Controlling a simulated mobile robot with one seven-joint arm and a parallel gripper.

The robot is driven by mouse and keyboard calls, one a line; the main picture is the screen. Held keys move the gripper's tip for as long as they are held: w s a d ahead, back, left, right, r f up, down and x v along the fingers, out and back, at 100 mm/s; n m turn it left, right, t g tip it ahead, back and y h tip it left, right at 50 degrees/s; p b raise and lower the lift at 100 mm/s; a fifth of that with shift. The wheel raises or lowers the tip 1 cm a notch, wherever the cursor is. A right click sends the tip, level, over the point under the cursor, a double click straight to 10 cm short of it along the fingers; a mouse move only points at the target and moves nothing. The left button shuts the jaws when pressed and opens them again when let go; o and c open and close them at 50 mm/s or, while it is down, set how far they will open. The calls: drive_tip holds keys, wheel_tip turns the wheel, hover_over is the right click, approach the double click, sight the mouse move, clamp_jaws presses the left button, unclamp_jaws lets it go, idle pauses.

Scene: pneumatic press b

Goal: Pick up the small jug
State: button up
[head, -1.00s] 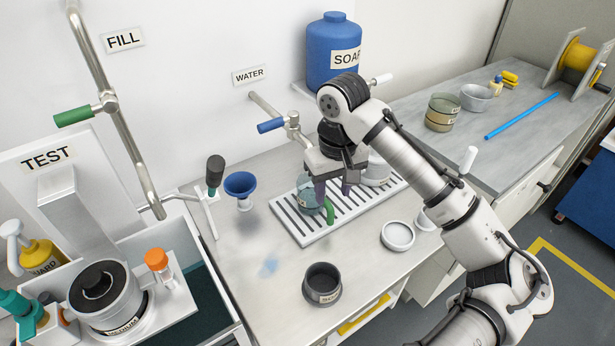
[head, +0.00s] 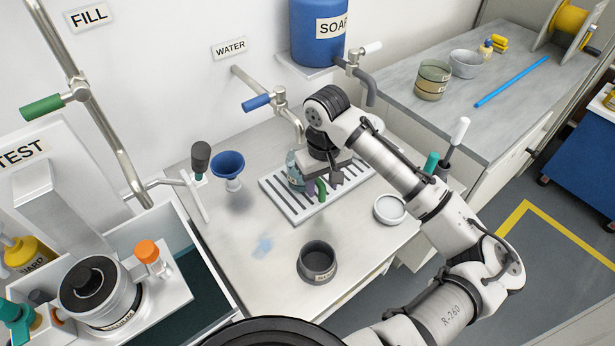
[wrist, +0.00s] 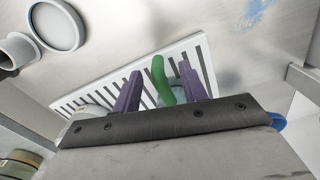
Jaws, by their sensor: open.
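The small jug (head: 293,168) is bluish and see-through, with a green handle (head: 321,190). It stands on the white slotted drain rack (head: 290,211), partly hidden by my gripper. My gripper (head: 323,184) is open at the jug's handle side. In the wrist view, the green handle (wrist: 158,75) rises between the two purple fingers of my gripper (wrist: 160,72), with a gap on each side. A little of the jug's bluish body (wrist: 178,94) shows behind the handle; the rest is hidden by my gripper's housing.
The water tap with a blue lever (head: 257,102) is behind the rack. A blue funnel (head: 229,168) stands to the left. A dark grey pot (head: 317,262) and a pale round dish (head: 390,209) are in front. The counter between the funnel and pot is mostly clear.

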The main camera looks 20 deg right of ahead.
drive_tip(key=shift+w+d+f+p, duration=0.1)
drive_tip(key=shift+f+p, duration=0.25)
drive_tip(key=shift+f, duration=0.8)
drive_tip(key=shift+w+d+f+p, duration=0.1)
drive_tip(key=shift+f+p, duration=0.25)
drive_tip(key=shift+f, duration=0.8)
clamp_jaws()
